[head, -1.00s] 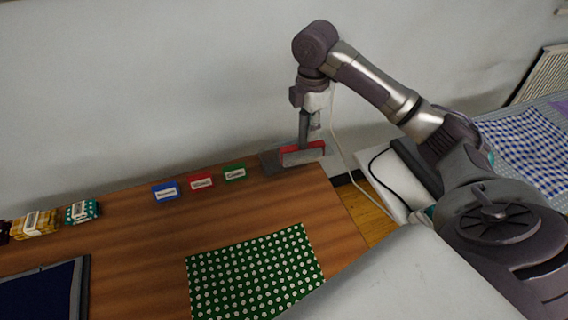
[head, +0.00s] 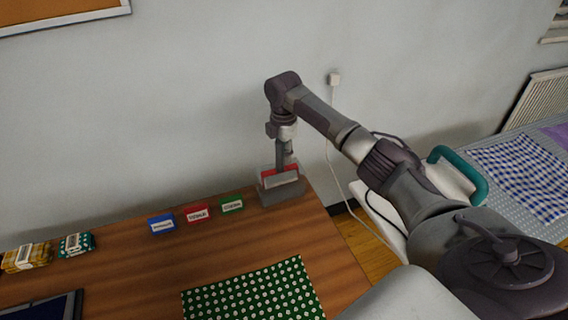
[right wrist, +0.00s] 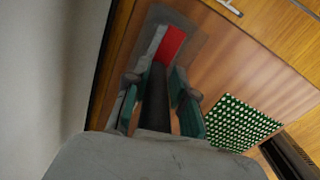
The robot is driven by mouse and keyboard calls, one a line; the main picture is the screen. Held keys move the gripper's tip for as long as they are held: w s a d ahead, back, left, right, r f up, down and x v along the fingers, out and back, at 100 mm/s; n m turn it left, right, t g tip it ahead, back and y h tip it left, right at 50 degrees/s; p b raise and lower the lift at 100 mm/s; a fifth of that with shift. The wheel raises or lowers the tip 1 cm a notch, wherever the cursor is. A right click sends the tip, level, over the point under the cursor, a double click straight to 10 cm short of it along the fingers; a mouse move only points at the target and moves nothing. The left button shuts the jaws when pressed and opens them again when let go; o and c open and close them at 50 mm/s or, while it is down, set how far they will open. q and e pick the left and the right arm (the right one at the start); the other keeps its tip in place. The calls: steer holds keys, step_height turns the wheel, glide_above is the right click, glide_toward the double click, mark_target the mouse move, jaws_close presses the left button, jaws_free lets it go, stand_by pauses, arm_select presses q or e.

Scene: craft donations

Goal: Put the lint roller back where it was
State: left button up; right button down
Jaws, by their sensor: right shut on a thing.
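The lint roller has a dark handle and a red and white head (head: 281,179). It stands upright, head down, at the grey holder (head: 283,195) on the table's back right corner. The head overlaps the holder; I cannot tell whether it rests in it or hovers just above. My right gripper (head: 284,156) is above the head, shut on the handle. In the right wrist view the dark handle (right wrist: 156,98) sits between the teal fingers, with the head beyond, over the grey holder (right wrist: 192,48). My left gripper is not in view.
A green dotted cloth (head: 253,294) lies at the front. Folded fabrics (head: 76,244) are at left. The wall (head: 190,110) is close behind; a white cable (head: 330,160) hangs right.

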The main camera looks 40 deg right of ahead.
mark_target(284, 168)
steer(key=shift+f+p, duration=0.3)
steer(key=shift+f, duration=1.7)
steer(key=shift+f, duration=0.35)
steer(key=c, duration=1)
jaws_free()
steer(key=shift+o, duration=0.2)
step_height(284, 168, up, 13)
steer(key=shift+b, duration=0.4)
steer(key=shift+f, duration=0.1)
